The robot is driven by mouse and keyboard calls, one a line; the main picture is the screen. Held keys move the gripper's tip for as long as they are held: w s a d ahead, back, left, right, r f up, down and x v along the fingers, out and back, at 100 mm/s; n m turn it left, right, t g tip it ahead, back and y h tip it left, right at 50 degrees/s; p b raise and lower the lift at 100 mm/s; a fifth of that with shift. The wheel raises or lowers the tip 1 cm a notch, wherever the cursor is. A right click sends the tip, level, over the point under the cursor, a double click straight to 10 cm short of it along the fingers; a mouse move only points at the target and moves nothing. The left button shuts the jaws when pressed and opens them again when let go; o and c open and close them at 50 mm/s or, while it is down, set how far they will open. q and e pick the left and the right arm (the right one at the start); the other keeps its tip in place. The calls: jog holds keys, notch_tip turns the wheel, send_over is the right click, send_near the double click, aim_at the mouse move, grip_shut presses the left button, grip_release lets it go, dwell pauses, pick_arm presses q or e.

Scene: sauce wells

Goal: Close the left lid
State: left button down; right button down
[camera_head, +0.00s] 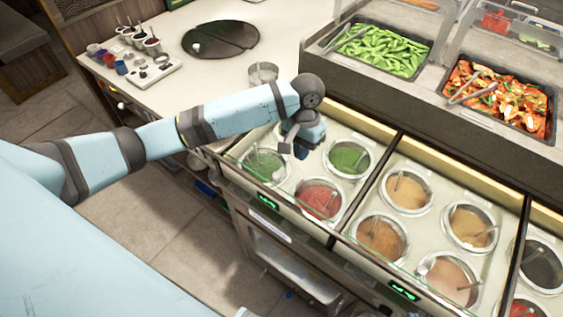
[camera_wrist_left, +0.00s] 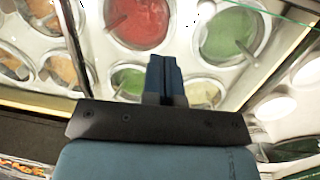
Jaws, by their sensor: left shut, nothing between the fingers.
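The left sauce section has a pale metal deck (camera_head: 285,172) with round wells. The wells hold green sauce (camera_head: 350,157), red sauce (camera_head: 318,198) and more green sauce (camera_head: 264,164). I cannot clearly make out the left lid as a separate panel; the wells look uncovered. My left gripper (camera_head: 287,149) is over the back left part of this section, pointing down, shut and empty. In the left wrist view its closed fingers (camera_wrist_left: 163,74) appear in front of the wells, with red sauce (camera_wrist_left: 140,18) beyond. The arm hides part of the section. My right gripper is out of view.
A neighbouring section has tan sauce wells (camera_head: 408,191). Trays of green pods (camera_head: 383,50) and red food (camera_head: 498,98) stand behind on a raised counter. A clear-looking edge runs along the front. The white counter (camera_head: 170,45) at left holds small cups and a dark round board (camera_head: 220,39).

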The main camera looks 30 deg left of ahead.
pick_arm(q)
jog(key=w+a+r+n, duration=0.2)
jog(key=w+a+r, duration=0.2)
jog(key=a, duration=0.1)
jog(key=g+p, duration=0.1)
send_over(281, 163)
jog(key=d, duration=0.2)
jog(key=shift+y, duration=0.4)
jog(key=f, duration=0.8)
jog(key=shift+w+a+f, duration=0.1)
jog(key=shift+w+f, duration=0.2)
jog(key=shift+f, duration=0.1)
jog(key=s+f, duration=0.1)
jog(key=s+p, duration=0.1)
jog(key=s, duration=0.1)
jog(key=shift+f, duration=0.35)
jog(key=shift+s+f, duration=0.15)
jog(key=shift+s, duration=0.3)
jog(key=shift+f, duration=0.1)
